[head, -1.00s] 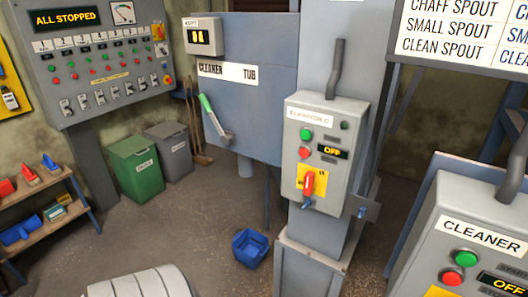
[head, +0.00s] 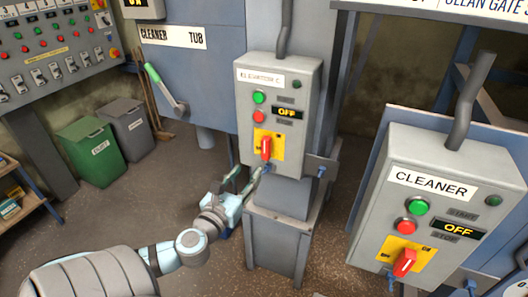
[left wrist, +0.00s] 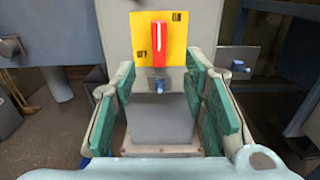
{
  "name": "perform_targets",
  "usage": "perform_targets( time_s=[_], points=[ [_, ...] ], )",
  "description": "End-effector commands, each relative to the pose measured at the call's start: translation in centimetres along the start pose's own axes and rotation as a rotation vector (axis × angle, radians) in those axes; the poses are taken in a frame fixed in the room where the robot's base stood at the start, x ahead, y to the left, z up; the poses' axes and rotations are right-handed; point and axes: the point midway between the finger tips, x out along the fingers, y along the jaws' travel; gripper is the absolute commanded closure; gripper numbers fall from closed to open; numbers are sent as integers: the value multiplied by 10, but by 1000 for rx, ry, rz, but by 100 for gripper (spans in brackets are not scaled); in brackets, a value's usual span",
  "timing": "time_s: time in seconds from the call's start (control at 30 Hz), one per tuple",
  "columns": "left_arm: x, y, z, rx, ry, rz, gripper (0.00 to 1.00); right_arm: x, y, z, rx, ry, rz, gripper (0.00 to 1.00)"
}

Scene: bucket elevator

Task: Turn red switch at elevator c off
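The elevator C box (head: 285,75) is a grey panel on a column, with green and red buttons and a display reading OFF. Its red switch (head: 266,148) sits on a yellow plate (head: 277,147) low on the box and stands upright. In the left wrist view the red switch (left wrist: 159,44) points up between an OFF mark on the left and an ON mark on the right. My left gripper (head: 246,180) is just below the switch, apart from it; its green-padded fingers (left wrist: 165,100) are spread with nothing between them. My right gripper is not in view.
The cleaner box (head: 432,190) with its own red switch (head: 405,263) stands at the right. A small latch (left wrist: 159,86) hangs under the yellow plate. A green bin (head: 91,152) and a grey bin (head: 128,127) stand at the left.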

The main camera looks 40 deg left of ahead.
Motion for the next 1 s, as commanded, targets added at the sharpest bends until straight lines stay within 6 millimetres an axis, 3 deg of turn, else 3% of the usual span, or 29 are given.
perform_targets(
  time_s=[0.3,0.43,0.6,0.83,1.0],
  points=[
    [85,0,1,-10,0,2,60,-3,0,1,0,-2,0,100],
    [108,0,0,-8,2,1,60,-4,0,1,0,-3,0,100],
    [120,-1,-1,-8,2,-1,60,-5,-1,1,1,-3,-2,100],
    [120,-1,-1,-8,3,-1,62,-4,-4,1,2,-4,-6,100],
    [120,-1,-1,-8,3,-2,89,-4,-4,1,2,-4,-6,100]
  ],
)
